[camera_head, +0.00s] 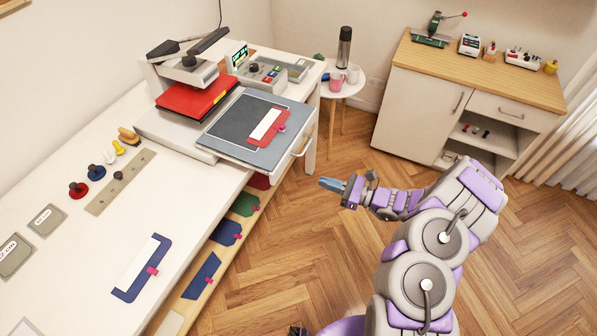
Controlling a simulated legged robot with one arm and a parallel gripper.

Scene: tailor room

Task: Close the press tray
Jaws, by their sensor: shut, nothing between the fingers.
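The press stands at the far end of the white worktable, with a red upper block (196,95) under a grey head. The press tray (222,153) is pulled out to the right, past the table edge, with a light handle (303,146) on its front. A dark pad (243,118) lies on the tray, with a red and white piece (268,126) with a pink tab on it. My gripper (326,184) is shut and empty over the floor, apart from the tray, below and right of the handle.
The worktable (95,250) bears stamps, a ruler and a blue piece (141,268). Coloured pieces lie on a shelf (240,222) under its edge. A round side table (343,88) and a wooden-topped cabinet (477,68) stand behind. The floor before the tray is clear.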

